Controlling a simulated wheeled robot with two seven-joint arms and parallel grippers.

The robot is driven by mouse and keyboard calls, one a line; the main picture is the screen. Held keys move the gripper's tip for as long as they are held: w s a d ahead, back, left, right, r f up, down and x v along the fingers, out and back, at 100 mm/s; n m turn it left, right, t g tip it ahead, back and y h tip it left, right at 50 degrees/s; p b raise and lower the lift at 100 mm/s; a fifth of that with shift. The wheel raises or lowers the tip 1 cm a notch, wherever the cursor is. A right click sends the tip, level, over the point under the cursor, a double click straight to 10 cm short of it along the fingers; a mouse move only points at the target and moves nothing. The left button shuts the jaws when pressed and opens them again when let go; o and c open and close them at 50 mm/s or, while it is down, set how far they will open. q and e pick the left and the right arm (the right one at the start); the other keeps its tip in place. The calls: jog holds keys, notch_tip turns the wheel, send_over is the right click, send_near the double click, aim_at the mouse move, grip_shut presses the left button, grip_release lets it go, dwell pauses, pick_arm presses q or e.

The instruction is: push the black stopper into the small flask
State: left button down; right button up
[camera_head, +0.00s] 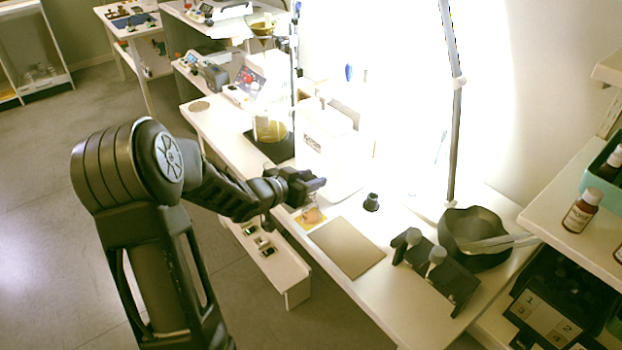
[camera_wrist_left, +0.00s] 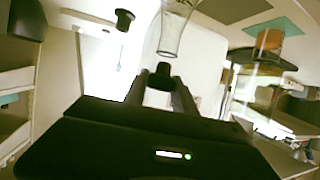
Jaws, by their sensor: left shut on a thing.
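My left gripper (camera_head: 313,184) is shut on the black stopper (camera_wrist_left: 160,76), which sticks out between the fingertips in the left wrist view. The small clear flask (camera_head: 312,214) stands on a yellow patch near the table's front edge, just below my left gripper in the head view. In the left wrist view the flask (camera_wrist_left: 174,30) shows just beyond the stopper, with a gap between them in the picture. How well the stopper lines up with the flask's mouth I cannot tell. My right gripper is not in view.
A small black piece (camera_head: 371,203) stands right of the flask. A flat grey-brown plate (camera_head: 347,247) lies in front of it. A black rack (camera_head: 437,270) and a dark bowl (camera_head: 475,238) stand farther right. A large yellow-filled vessel (camera_head: 270,127) stands behind left.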

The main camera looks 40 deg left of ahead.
pick_arm(q)
jog(key=shift+f+b, duration=0.85)
jog(key=shift+f, duration=0.4)
jog(key=c, duration=0.9)
grip_release()
jog(key=shift+c, duration=0.2)
jog(key=v, duration=0.7)
jog(key=shift+s+p, duration=0.35)
jog(key=shift+s, duration=0.05)
jog(key=shift+r, duration=0.1)
